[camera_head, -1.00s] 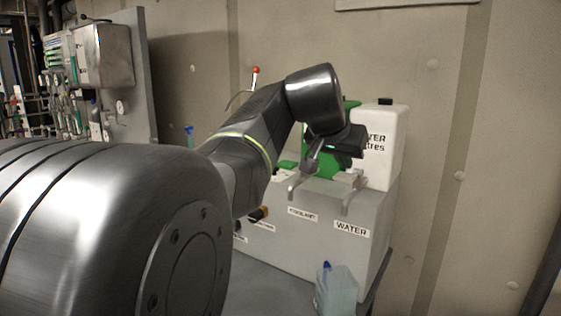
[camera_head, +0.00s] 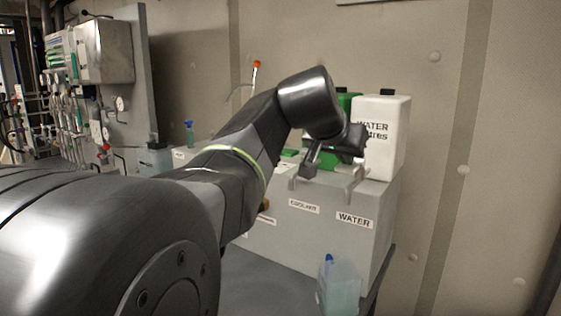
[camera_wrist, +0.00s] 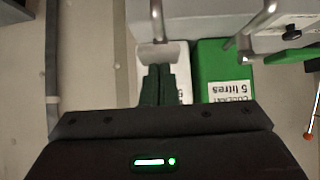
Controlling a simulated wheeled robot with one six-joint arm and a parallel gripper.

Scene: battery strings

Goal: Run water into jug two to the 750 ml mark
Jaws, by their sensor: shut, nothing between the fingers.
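A translucent pale jug (camera_head: 338,288) with a blue part at its top stands below the WATER tap (camera_head: 356,184). Its marks and water level are too small to read, and I see no stream. My gripper (camera_wrist: 158,68) is shut and empty, its dark fingers side by side just short of a grey tap block (camera_wrist: 158,53) in the wrist view. In the head view my wrist hangs above and behind the WATER spout, and the fingertips are hidden. The WATER label (camera_head: 354,220) is on the grey dispenser's front (camera_head: 330,240).
A white water container (camera_head: 382,135) and a green coolant container (camera_wrist: 222,75) stand on the dispenser. The COOLANT spout (camera_head: 296,170) is left of the WATER one. Another jug-like vessel (camera_head: 157,158) stands at the back left. The wall is close behind.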

